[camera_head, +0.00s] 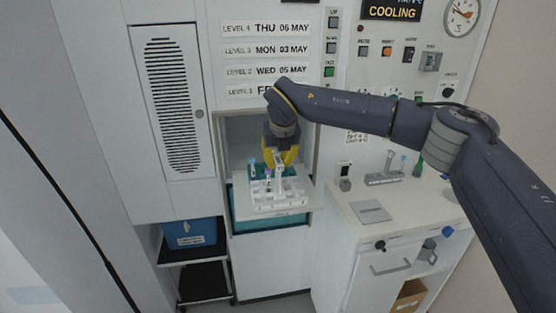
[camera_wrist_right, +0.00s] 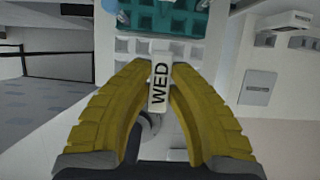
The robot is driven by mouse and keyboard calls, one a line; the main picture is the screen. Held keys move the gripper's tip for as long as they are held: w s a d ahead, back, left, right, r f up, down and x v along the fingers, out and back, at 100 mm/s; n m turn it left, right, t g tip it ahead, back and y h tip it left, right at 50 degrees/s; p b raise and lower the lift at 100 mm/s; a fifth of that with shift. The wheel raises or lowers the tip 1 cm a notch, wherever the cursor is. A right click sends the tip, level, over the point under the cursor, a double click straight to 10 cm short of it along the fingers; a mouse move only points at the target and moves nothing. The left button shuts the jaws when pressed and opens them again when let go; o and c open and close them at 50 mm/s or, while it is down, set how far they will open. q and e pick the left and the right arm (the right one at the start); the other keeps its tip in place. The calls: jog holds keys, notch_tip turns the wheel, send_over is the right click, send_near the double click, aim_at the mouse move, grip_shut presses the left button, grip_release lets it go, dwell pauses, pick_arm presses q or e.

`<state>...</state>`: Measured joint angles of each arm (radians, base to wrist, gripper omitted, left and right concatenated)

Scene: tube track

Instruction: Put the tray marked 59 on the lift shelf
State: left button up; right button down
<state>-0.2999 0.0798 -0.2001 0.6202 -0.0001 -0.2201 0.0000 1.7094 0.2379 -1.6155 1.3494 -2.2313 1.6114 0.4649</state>
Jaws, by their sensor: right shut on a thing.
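My right gripper (camera_head: 281,160) reaches into an open bay in the wall cabinet. Its yellow fingers are shut on an upright white handle marked WED (camera_wrist_right: 160,84). The handle rises from a white tray with square holes (camera_head: 290,188), which also shows in the right wrist view (camera_wrist_right: 124,46). The tray is over the pale shelf (camera_head: 270,214) at the bay's mouth; whether it touches the shelf I cannot tell. A teal rack (camera_wrist_right: 190,18) is just behind the tray. I cannot read a 59 on anything. My left gripper is not in view.
A white counter (camera_head: 345,205) to the right holds a grey plate (camera_head: 371,211) and a small rack (camera_head: 384,179). A blue bin (camera_head: 190,233) stands on a cart at lower left. The bay's side walls are close to my gripper. Level signs (camera_head: 265,49) hang above.

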jog(key=shift+f, duration=0.3)
dwell(0.4)
jog(key=c, duration=1.3)
grip_release()
jog(key=a+v, duration=0.1)
jog(key=v, duration=1.1)
jog(key=shift+d, duration=0.45)
